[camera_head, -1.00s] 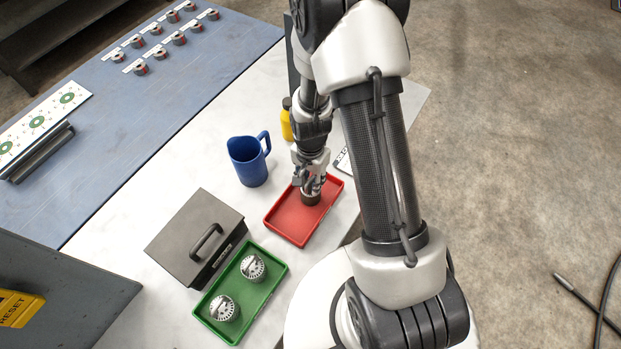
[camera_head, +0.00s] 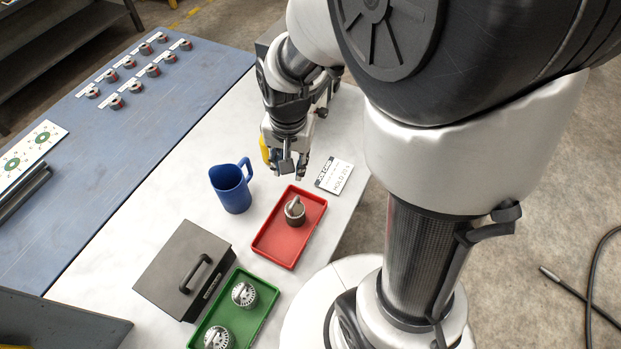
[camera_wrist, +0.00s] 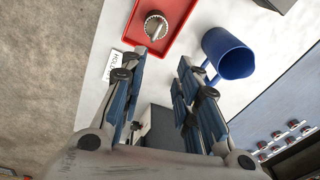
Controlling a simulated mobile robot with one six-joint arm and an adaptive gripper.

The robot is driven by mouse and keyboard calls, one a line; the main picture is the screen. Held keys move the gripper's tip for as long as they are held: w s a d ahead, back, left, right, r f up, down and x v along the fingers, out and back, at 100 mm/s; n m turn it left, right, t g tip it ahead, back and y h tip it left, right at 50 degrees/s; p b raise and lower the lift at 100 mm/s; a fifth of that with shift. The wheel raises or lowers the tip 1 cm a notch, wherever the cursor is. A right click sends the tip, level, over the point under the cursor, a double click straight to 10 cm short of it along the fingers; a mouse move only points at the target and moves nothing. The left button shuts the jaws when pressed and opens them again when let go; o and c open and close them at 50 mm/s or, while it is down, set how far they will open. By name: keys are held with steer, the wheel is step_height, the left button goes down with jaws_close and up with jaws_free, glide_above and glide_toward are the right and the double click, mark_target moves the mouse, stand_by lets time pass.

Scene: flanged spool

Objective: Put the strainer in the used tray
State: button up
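A dark metal strainer (camera_head: 295,211) with a raised grip on top sits in the red tray (camera_head: 271,250), a little above its middle. In the wrist view the strainer (camera_wrist: 156,27) lies in the red tray (camera_wrist: 184,12) beyond my fingertips. My gripper (camera_head: 292,172) is above the white table, behind the red tray and apart from the strainer. In the wrist view my gripper (camera_wrist: 163,62) has its fingers wide apart with nothing between them. Neither tray has a readable label naming it the used one.
A green tray (camera_head: 262,318) holds two silver strainers (camera_head: 243,294). A yellow item (camera_head: 265,150) is partly hidden behind my gripper.

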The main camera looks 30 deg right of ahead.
steer(key=s+a+r+n+t, duration=0.1)
steer(key=s+r+n+t, duration=0.2)
steer(key=s+r+n, duration=0.5)
steer(key=s+r, duration=0.6)
steer(key=s, duration=0.1)
steer(key=shift+a+r, duration=0.3)
